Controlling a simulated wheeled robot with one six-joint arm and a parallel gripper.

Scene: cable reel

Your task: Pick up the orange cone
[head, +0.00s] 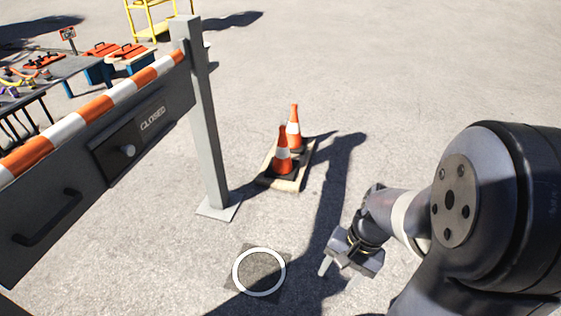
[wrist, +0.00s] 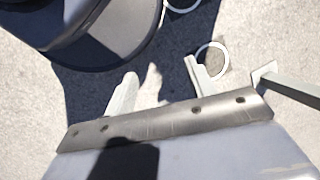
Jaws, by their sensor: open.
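Two orange cones with white bands stand upright on a low wooden board (head: 290,186) in the head view. The nearer orange cone (head: 283,157) is at the front of the board, and the farther orange cone (head: 294,130) is just behind it and partly hidden. My gripper (head: 338,272) is to the lower right of the board, apart from both cones. In the wrist view my gripper (wrist: 160,85) is open, with nothing between its fingers. No cone shows in the wrist view.
A barrier (head: 75,150) marked CLOSED, with a grey post (head: 207,130), stands left of the board. A white ring on a dark patch (head: 259,272) lies on the ground. A table (head: 60,75) and yellow frame (head: 150,22) stand behind. Ground right of the cones is clear.

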